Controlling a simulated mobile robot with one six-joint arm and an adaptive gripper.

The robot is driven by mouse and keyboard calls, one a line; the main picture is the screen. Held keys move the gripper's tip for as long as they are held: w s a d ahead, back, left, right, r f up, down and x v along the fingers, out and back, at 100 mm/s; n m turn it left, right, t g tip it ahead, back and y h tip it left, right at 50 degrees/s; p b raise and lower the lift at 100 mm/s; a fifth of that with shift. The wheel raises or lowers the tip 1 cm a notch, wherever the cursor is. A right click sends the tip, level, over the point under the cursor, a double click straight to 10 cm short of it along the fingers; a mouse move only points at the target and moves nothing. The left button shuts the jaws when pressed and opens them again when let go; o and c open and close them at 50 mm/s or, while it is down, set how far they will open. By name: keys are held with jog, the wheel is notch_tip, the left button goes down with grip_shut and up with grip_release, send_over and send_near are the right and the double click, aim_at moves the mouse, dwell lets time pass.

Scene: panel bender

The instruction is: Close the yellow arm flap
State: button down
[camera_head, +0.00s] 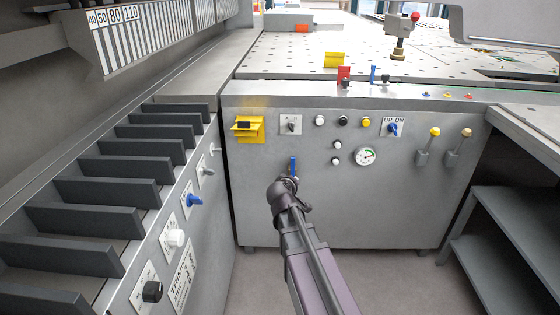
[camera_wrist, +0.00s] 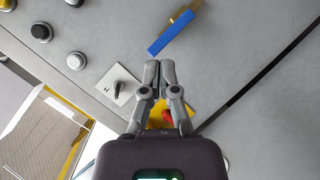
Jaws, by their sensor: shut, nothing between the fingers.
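A yellow box-like fitting (camera_head: 249,133) sits on the left of the grey front panel, with a dark part in its middle. A yellow ledge juts out at its front; I cannot tell clearly how its flap stands. In the wrist view, yellow and red parts (camera_wrist: 168,116) show behind my fingers, mostly hidden. My gripper (camera_wrist: 160,64) is shut and empty in front of the panel. In the head view my arm reaches up from the bottom to below and right of the yellow fitting, and the fingers are hard to make out.
A blue lever (camera_head: 292,166) is close to my gripper, also in the wrist view (camera_wrist: 174,34). A rotary switch (camera_head: 291,124) and several knobs are right of the fitting. Dark slats (camera_head: 105,190) line the left. Another yellow piece (camera_head: 333,60) stands on the perforated table.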

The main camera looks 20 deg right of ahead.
jog(key=s+a+f+m+g+y, duration=0.1)
jog(key=s+a+f+g+y, duration=0.1)
jog(key=s, duration=0.5)
jog(key=s+a+f+m+g+y, duration=0.2)
jog(key=s+a+f+g, duration=0.3)
jog(key=s, duration=0.3)
jog(key=s+a+f+m+g+y, duration=0.1)
jog(key=s+a+f+g+y, duration=0.2)
jog(key=s, duration=0.4)
jog(key=shift+s+a+f+m+g, duration=0.2)
jog(key=shift+f+m+g, duration=0.1)
jog(key=shift+f+g, duration=0.25)
jog(key=shift+d, duration=0.1)
